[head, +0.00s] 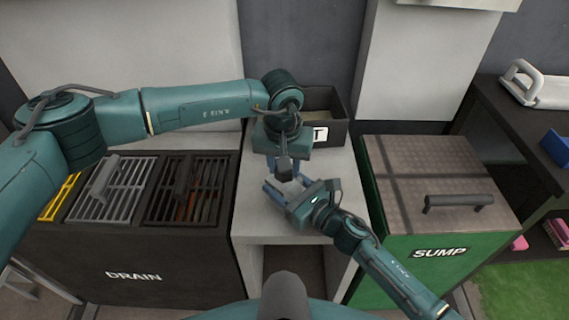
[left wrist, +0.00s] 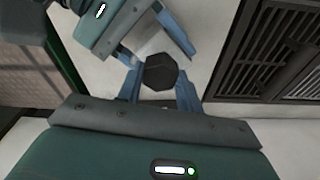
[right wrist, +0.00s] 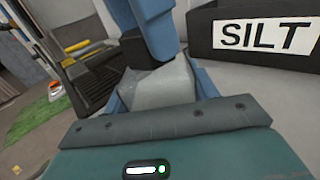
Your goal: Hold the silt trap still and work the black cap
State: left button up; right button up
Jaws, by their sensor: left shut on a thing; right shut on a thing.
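The black cap (left wrist: 160,72) is an eight-sided dark piece, seen end-on in the left wrist view. My left gripper (left wrist: 160,88) is shut on it, one blue finger on each side. The silt trap (right wrist: 165,86) is a pale grey body in the right wrist view, and part of it shows beside the cap in the left wrist view (left wrist: 163,42). My right gripper (right wrist: 160,95) is shut on the trap. In the head view my left gripper (head: 284,168) comes from above and my right gripper (head: 285,188) from the lower right; they hide most of both parts.
A dark bin labelled SILT (right wrist: 265,50) stands behind the grippers on the pale worktop (head: 260,222). The black DRAIN unit (head: 130,262) with slatted grates is on the left. The green SUMP box (head: 420,270) with a handled lid (head: 455,201) is on the right.

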pick_arm(q)
jog(key=shift+m, duration=0.3)
jog(key=m, duration=0.6)
jog(key=shift+h, duration=0.4)
jog(key=o, duration=1.2)
jog(key=shift+c, duration=0.2)
jog(key=shift+o, duration=0.5)
jog(key=shift+a+r, duration=0.1)
jog(key=shift+r, duration=1.95)
